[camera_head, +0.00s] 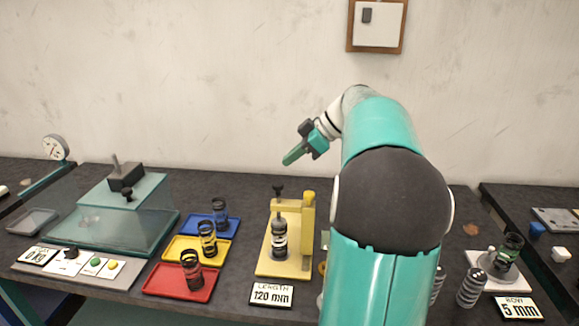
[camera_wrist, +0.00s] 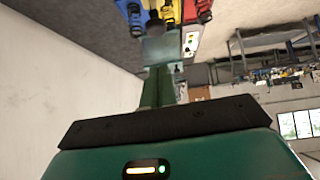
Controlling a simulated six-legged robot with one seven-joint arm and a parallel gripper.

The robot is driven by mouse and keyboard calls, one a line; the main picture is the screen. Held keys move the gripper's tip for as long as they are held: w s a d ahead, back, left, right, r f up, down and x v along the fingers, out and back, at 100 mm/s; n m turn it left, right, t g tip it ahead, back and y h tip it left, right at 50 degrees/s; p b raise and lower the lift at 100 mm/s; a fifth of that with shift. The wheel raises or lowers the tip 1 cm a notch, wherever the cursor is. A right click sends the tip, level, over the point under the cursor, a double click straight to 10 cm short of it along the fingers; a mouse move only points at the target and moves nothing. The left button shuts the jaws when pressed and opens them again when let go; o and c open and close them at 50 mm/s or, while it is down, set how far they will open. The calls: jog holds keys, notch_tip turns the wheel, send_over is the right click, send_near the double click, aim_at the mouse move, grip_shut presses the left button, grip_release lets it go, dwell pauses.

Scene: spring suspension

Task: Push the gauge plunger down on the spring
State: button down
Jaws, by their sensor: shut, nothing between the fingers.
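The gauge is a yellow stand (camera_head: 308,235) on a yellow base. Its black plunger knob (camera_head: 278,189) stands up above the yellow top arm. A dark spring (camera_head: 279,240) with a pale band stands upright under the plunger. A sign reading LENGTH 120 mm (camera_head: 271,293) is in front of it. My gripper (camera_head: 291,158) is shut and empty, in the air above and behind the gauge, apart from the plunger. In the wrist view my shut green fingers (camera_wrist: 158,90) point toward the bench, where coloured trays show upside down.
Blue (camera_head: 226,229), yellow (camera_head: 180,249) and red (camera_head: 160,284) trays each hold a black spring, left of the gauge. A clear-walled teal case (camera_head: 150,222) stands farther left. A white-based fixture with a BOW 5 mm sign (camera_head: 518,308) is at right. My arm hides bench right of the gauge.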

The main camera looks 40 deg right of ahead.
jog(key=v, duration=0.7)
jog(key=shift+r, duration=0.3)
dwell(0.7)
jog(key=a+f+m+g+h, duration=0.1)
jog(key=a+f+m+g, duration=0.1)
jog(key=a, duration=0.9)
jog(key=a+f+m+g+h, duration=0.1)
jog(key=a+f+m, duration=0.1)
jog(key=a, duration=0.9)
jog(key=s+a+f+m+h, duration=0.1)
jog(key=s+a+f+m, duration=0.1)
jog(key=s+a+f, duration=0.3)
jog(key=s+a+f+m+t+h, duration=0.1)
jog(key=s+a+f+m+h, duration=0.1)
jog(key=s+a+f, duration=0.4)
jog(key=a, duration=0.5)
jog(key=shift+s+f, duration=0.25)
jog(key=shift+s, duration=0.1)
jog(key=shift+a, duration=0.15)
